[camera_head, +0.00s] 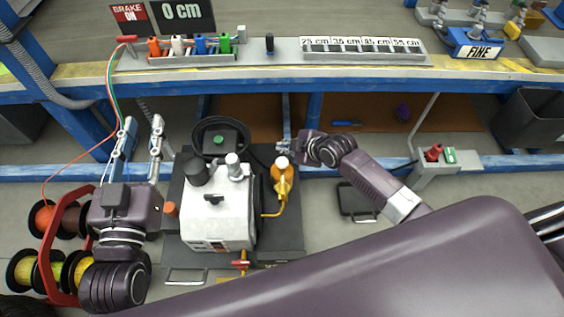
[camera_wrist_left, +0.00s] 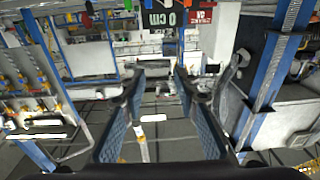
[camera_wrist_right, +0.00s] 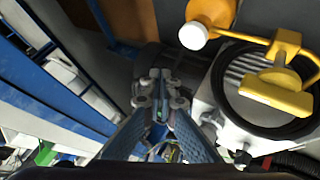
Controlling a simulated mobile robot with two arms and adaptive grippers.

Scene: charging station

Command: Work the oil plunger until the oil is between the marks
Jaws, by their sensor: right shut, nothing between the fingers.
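A white machine (camera_head: 218,218) stands on a dark base plate in the middle of the head view. On its right side is a yellow-orange oil fitting (camera_head: 282,185) with a white cap on top; in the right wrist view its orange body (camera_wrist_right: 210,12) and white end show at the upper right. I cannot make out the oil level or its marks. My right gripper (camera_head: 284,148) is shut and empty, just behind the white cap; its closed fingers (camera_wrist_right: 160,88) show apart from the fitting in the wrist view. My left gripper (camera_head: 141,135) is open and empty, left of the machine.
A workbench (camera_head: 300,70) spans the back, with coloured plugs (camera_head: 190,46) and a "0 cm" display (camera_head: 182,14). Cable spools on a red rack (camera_head: 75,255) stand at the left. A grey box with a red switch (camera_head: 433,153) stands at the right.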

